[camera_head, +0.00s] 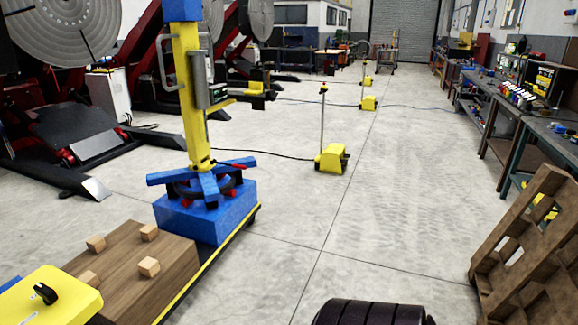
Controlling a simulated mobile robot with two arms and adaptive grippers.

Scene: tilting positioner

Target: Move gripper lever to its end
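A blue and yellow post machine (190,90) stands left of centre on a blue block base (208,215). Blue arms spread around a dark ring at the post's foot. A thin red bar (236,164) sticks out to the right there; I cannot tell if it is the gripper lever. Large red positioners with grey slotted discs (62,28) stand at the upper left, with no lever clearly visible on them. Neither of my grippers is in view.
A wooden block with small cubes (135,275) and a yellow box with a black knob (48,295) are at lower left. A black ribbed cylinder (370,312) is at bottom centre. Wooden pallets (530,250) lean at right. The middle floor is mostly clear.

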